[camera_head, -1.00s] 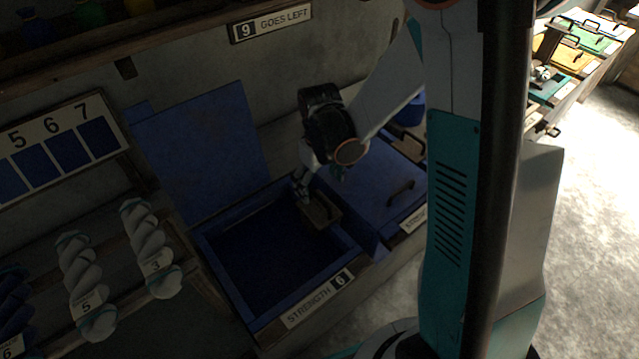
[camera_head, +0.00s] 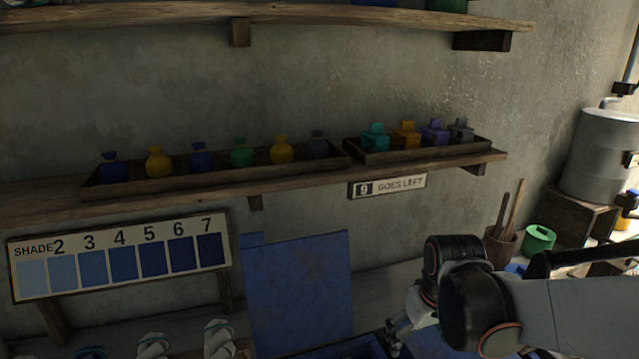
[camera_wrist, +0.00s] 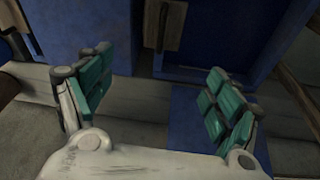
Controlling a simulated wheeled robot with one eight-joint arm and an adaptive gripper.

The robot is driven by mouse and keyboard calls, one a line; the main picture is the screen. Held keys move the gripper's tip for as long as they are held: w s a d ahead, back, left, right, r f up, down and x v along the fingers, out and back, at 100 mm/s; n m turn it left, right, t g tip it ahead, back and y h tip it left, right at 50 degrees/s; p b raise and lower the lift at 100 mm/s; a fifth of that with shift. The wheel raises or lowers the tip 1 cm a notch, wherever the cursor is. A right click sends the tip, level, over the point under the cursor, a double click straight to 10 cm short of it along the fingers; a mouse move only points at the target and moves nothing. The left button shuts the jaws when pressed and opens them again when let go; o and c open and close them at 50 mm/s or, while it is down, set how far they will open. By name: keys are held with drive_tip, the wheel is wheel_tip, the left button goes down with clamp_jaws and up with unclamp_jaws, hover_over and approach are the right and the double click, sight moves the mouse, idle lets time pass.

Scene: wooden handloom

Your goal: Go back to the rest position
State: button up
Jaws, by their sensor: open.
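My gripper (camera_head: 398,332) is at the lower right of the head view, just right of the raised blue lid (camera_head: 300,290). The wrist view shows its two teal-padded fingers (camera_wrist: 160,92) spread wide with nothing between them. The lid stands upright, and only a strip of the open blue vat (camera_head: 362,347) below it shows at the bottom edge. In the wrist view, blue panels (camera_wrist: 95,28) and a wooden piece (camera_wrist: 164,25) lie beyond the fingers.
A wall shelf (camera_head: 290,178) holds a tray of several coloured pouches (camera_head: 240,153) and a tray of coloured blocks (camera_head: 407,135). A shade chart (camera_head: 120,258) hangs at left. A pot of sticks (camera_head: 503,240), green tub (camera_head: 538,238) and grey metal drum (camera_head: 603,155) stand at right.

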drive_tip(key=s+r+m+t, duration=0.2)
drive_tip(key=s+r+t, duration=0.2)
drive_tip(key=s+r, duration=0.5)
drive_tip(key=shift+s+r+t, duration=0.2)
drive_tip(key=shift+s+t, duration=0.1)
drive_tip(key=shift+s, duration=0.85)
